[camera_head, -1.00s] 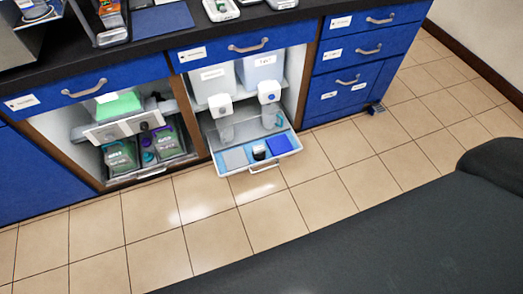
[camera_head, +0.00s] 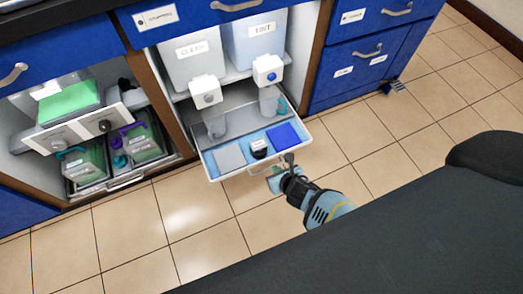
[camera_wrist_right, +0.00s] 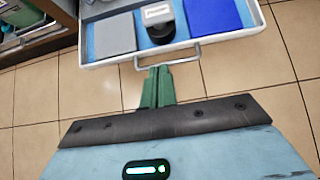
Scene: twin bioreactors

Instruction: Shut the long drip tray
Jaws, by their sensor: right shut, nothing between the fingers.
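The long drip tray (camera_head: 207,166) is pulled out of the middle cabinet, low over the floor. It is pale with a light blue bottom and a bar handle on its front. It also shows at the top of the right wrist view (camera_wrist_right: 87,45), with its handle (camera_wrist_right: 168,64). My right gripper (camera_head: 271,174) is shut and empty, just in front of the tray. In the right wrist view its green fingers (camera_wrist_right: 158,72) point at the handle, close to it; whether they touch is unclear. My left gripper is not in view.
The left cabinet holds another tray (camera_head: 125,180) with green containers. The tiled floor in front is clear.

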